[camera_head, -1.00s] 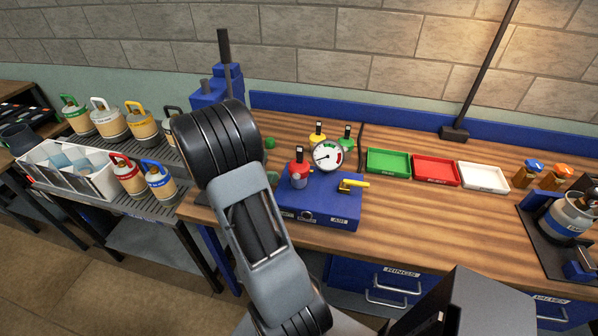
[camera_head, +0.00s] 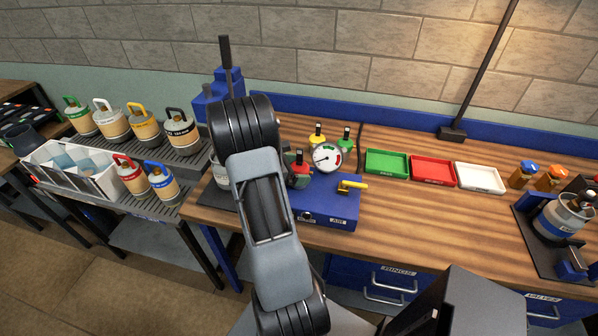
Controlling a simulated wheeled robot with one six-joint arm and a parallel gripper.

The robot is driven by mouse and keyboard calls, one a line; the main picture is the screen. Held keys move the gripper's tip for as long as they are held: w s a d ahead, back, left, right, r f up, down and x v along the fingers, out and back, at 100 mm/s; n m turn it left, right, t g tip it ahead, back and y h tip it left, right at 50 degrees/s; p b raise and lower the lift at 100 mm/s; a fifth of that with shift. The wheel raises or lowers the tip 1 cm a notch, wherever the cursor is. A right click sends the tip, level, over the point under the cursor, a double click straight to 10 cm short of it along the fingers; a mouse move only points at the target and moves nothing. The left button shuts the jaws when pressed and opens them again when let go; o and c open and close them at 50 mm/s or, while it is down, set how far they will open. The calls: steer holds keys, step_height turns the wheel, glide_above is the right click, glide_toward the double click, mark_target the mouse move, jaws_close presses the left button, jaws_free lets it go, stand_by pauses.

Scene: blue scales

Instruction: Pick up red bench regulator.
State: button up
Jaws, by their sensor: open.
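The red bench regulator (camera_head: 306,159) stands at the left of the blue bench unit (camera_head: 330,205), with a dark upright stem on top. It is mostly covered now, with only bits of red showing. My gripper (camera_head: 298,174) is a dark grey shape reaching out from behind my arm, right in front of or around the regulator. I cannot tell if it touches. Its jaws are open, but most of them are hidden by my arm.
A round gauge (camera_head: 327,157) and a yellow lever (camera_head: 352,186) are close on the right. A yellow-topped (camera_head: 317,133) and a green-topped regulator (camera_head: 346,142) stand behind. Green (camera_head: 387,174), red (camera_head: 433,183) and white trays (camera_head: 480,190) lie farther right.

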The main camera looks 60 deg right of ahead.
steer(key=shift+c, duration=0.2)
steer(key=c, duration=1.2)
